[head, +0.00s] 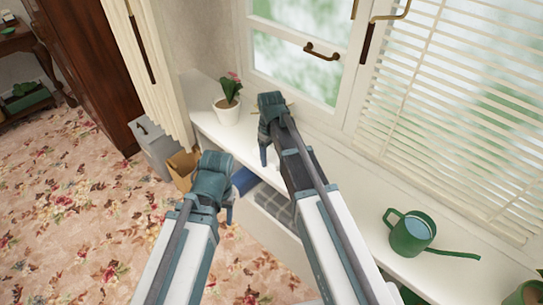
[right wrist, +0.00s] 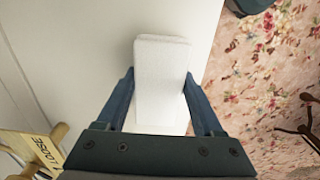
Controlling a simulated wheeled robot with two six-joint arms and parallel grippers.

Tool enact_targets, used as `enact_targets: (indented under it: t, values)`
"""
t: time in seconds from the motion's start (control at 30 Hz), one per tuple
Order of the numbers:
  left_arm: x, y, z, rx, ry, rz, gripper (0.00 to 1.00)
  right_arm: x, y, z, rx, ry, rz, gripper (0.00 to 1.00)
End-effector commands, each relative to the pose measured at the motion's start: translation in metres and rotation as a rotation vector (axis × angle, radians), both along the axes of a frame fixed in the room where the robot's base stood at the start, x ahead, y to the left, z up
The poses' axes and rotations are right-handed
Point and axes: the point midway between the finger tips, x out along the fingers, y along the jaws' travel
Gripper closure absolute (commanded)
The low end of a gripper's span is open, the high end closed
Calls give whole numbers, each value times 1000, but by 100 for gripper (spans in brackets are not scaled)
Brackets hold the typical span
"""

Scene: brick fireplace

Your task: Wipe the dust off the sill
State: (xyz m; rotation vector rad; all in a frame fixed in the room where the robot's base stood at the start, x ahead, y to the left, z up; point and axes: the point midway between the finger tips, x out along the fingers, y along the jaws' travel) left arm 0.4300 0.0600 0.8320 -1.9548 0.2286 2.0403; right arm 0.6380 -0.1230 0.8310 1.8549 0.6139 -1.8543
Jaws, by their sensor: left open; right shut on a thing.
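The white sill (head: 345,185) runs below the window and fills much of the right wrist view (right wrist: 75,60). My right gripper (head: 270,152) is over the sill near the potted flower. In the right wrist view its fingers are shut on a white, rough-faced block (right wrist: 160,80) like a sponge. The block lies over the white sill; I cannot tell whether it touches. In the head view my gripper mostly hides the block. My left gripper (head: 227,207) is open and empty, in front of the sill and above the floor. I cannot make out dust on the sill.
A potted pink flower (head: 228,104) stands left on the sill; a green watering can (head: 410,233) stands right. A wooden piece marked "LOOSE" (right wrist: 38,147) is close to my right gripper. A grey bin (head: 153,146) and a cardboard box (head: 182,166) stand below. The middle sill is clear.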

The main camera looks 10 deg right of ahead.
Motion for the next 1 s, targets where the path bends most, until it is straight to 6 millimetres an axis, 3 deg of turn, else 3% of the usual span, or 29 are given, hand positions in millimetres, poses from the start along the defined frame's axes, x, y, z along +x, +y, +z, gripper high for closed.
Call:
enact_targets:
  t: [0.7, 1.0]
  values:
    - [0, 0, 61, 0, 0, 0, 50, 0, 0, 61, 0, 0, 0, 76]
    - [0, 0, 60, 0, 0, 0, 50, 0, 0, 60, 0, 0, 0, 76]
